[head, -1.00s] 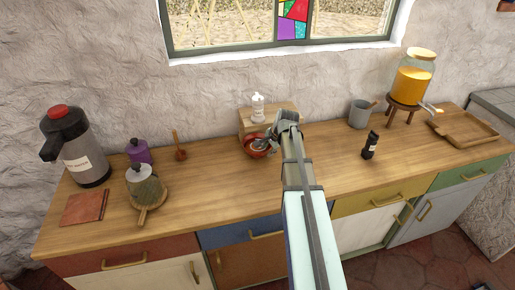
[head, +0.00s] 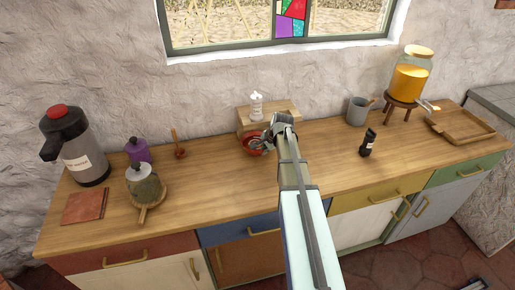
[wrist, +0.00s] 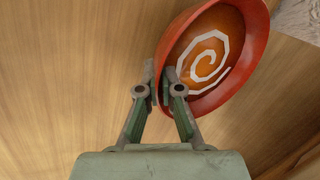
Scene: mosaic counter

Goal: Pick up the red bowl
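The red bowl (head: 249,147) is at the back middle of the counter, in front of a small wooden stand. In the wrist view the bowl (wrist: 225,50) fills the upper right, its orange inside with a white spiral facing the camera. My gripper (wrist: 160,82) is at its near-left rim, one finger outside the wall and one overlapping the inside. The fingers are close together with the rim between them. In the head view my gripper (head: 268,140) partly covers the bowl's right side. I cannot tell whether the bowl is clear of the counter.
The wooden stand (head: 285,106) with a white bottle (head: 256,106) is just behind the bowl. A wooden pestle (head: 179,150) stands to the left. A grey cup (head: 357,111) and a dark bottle (head: 368,143) are to the right. The counter front-left of the bowl is clear.

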